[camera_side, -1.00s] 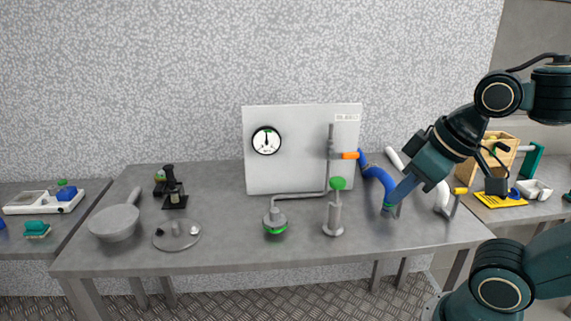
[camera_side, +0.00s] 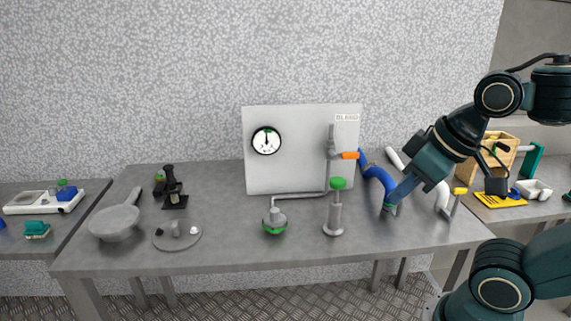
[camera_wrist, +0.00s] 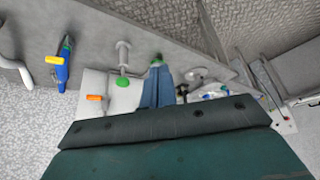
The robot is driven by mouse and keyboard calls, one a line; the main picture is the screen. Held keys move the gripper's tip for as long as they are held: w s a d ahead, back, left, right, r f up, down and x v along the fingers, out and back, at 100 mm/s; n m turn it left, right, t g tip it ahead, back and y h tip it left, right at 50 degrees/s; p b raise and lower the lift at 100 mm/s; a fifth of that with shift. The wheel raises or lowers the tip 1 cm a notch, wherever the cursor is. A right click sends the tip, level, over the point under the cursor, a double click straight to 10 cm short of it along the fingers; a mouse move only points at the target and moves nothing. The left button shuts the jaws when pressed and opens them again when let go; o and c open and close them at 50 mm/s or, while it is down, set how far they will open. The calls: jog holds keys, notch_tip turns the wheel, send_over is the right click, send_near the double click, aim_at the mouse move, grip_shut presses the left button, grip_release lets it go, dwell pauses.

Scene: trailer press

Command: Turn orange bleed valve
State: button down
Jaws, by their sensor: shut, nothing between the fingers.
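The orange bleed valve handle (camera_side: 350,155) sticks out to the right from the grey pipe in front of the white panel (camera_side: 290,170), under the BLEED label. It lies about level. In the wrist view the orange handle (camera_wrist: 96,98) shows left of my fingers. My gripper (camera_side: 390,209) is in the side view, right of the valve and lower, over the right part of the bench. Its blue fingers (camera_wrist: 157,66) are together and empty in the wrist view, apart from the handle.
A green-topped post (camera_side: 337,205) and a green-ringed fitting (camera_side: 275,222) stand on the bench in front of the panel. A pan (camera_side: 113,225) is at left.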

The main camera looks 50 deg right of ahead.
jog(key=c, duration=1.7)
grip_release()
jog(key=shift+o, duration=1.3)
jog(key=shift+w+r, duration=0.2)
jog(key=w+d+r+n+g, duration=0.2)
jog(key=w+d+r, duration=0.25)
jog(key=w, duration=0.25)
jog(key=w+d+r+n+g, duration=0.1)
jog(key=w+d+r+n, duration=0.2)
jog(key=w+d, duration=0.35)
jog(key=w+d+f+n+g, duration=0.1)
jog(key=w+d, duration=0.3)
jog(key=d, duration=0.4)
jog(key=w+d+f+n+g, duration=0.1)
jog(key=w+d+f+n, duration=0.1)
jog(key=w+d, duration=0.3)
jog(key=d+n, duration=0.1)
jog(key=d, duration=0.2)
jog(key=shift+w+d+g, duration=0.2)
jog(key=shift+d+g, duration=0.1)
jog(key=shift+d, duration=0.1)
jog(key=shift+f, duration=0.15)
